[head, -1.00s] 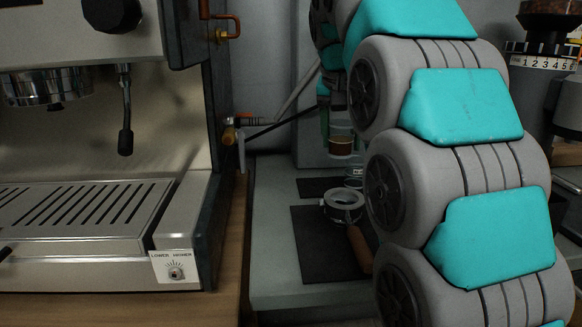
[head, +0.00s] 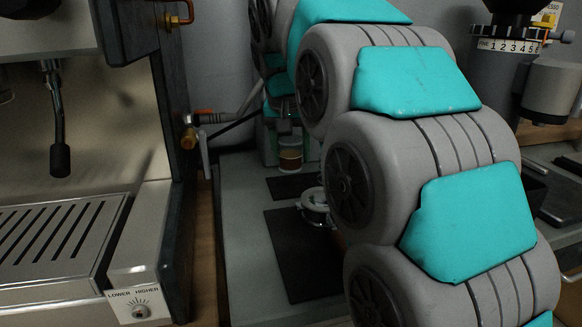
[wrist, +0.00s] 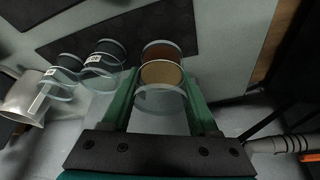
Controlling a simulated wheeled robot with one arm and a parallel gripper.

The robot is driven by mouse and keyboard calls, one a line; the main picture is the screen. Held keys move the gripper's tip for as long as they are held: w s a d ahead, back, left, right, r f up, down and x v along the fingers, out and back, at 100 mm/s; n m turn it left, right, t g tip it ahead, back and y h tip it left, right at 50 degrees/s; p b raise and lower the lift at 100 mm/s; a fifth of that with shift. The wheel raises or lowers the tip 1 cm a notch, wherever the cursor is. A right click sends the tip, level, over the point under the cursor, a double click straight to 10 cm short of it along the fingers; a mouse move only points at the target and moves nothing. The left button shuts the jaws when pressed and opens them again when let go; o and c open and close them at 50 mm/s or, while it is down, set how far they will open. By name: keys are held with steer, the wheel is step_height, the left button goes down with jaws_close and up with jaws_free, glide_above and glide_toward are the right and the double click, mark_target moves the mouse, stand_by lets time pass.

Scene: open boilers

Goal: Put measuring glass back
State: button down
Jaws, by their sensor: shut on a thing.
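My gripper (wrist: 162,84) is shut on a measuring glass (wrist: 163,72) with brown contents, its two green fingers along the glass's sides. In the head view the glass (head: 290,156) looks upright at the far end of the grey counter, just behind the small dark mat (head: 291,187). I cannot tell whether its base touches the counter. My gripper (head: 283,132) is partly hidden behind my arm there.
In the wrist view, two clear glasses (wrist: 105,56) (wrist: 68,68) and a metal pitcher (wrist: 24,98) stand left of the held glass. A portafilter (head: 315,206) lies on the larger dark mat (head: 292,255), partly behind my arm. The espresso machine (head: 140,235) borders the left.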

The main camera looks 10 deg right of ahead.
mark_target(291, 165)
steer(key=shift+f, duration=1.9)
steer(key=shift+f, duration=0.2)
steer(key=shift+c, duration=0.8)
jaws_free()
steer(key=shift+r, duration=0.1)
steer(key=shift+r, duration=0.45)
steer(key=v, duration=1.1)
steer(key=shift+s, duration=0.25)
steer(key=shift+r, duration=0.1)
